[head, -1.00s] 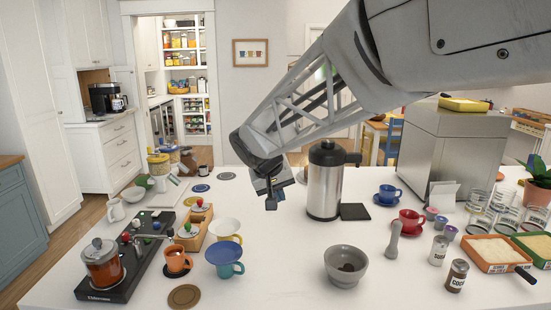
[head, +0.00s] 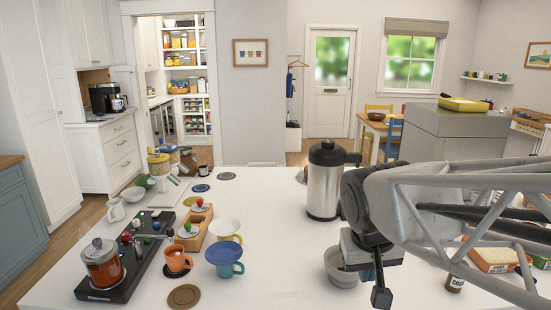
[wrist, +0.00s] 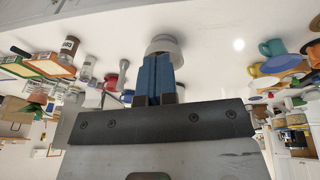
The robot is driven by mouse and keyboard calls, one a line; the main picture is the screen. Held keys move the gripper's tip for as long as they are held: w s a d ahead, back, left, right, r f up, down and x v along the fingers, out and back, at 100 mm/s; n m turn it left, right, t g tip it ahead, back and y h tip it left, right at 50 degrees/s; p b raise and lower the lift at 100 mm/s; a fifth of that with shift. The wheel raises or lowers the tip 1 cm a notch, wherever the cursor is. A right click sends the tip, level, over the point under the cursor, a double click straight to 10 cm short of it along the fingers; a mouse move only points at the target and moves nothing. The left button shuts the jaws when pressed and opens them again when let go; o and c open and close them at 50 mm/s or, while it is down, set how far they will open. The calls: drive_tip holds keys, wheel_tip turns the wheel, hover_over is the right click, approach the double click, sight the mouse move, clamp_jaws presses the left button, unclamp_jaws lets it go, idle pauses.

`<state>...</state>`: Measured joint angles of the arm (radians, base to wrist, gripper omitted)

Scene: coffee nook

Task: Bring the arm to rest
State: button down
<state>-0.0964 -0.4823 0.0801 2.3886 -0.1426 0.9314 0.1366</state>
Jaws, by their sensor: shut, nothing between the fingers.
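My gripper (head: 381,296) is at the right of the head view, with its fingers pointing down in front of the grey bowl (head: 338,272). The fingers are closed together and empty. In the wrist view my gripper (wrist: 154,72) shows its blue fingers side by side, with the grey bowl (wrist: 164,44) just past their tips. I cannot tell whether the fingers touch the bowl, but nothing is held.
A steel jug (head: 324,190) stands behind my gripper. A blue dripper (head: 224,252) stands left. The middle of the white counter (head: 275,225) is clear.

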drive_tip(key=s+d+f, duration=0.2)
drive_tip(key=s+f, duration=0.1)
drive_tip(key=s, duration=0.6)
drive_tip(key=shift+f+m+y, duration=0.3)
drive_tip(key=shift+y, duration=0.1)
idle(3.5)
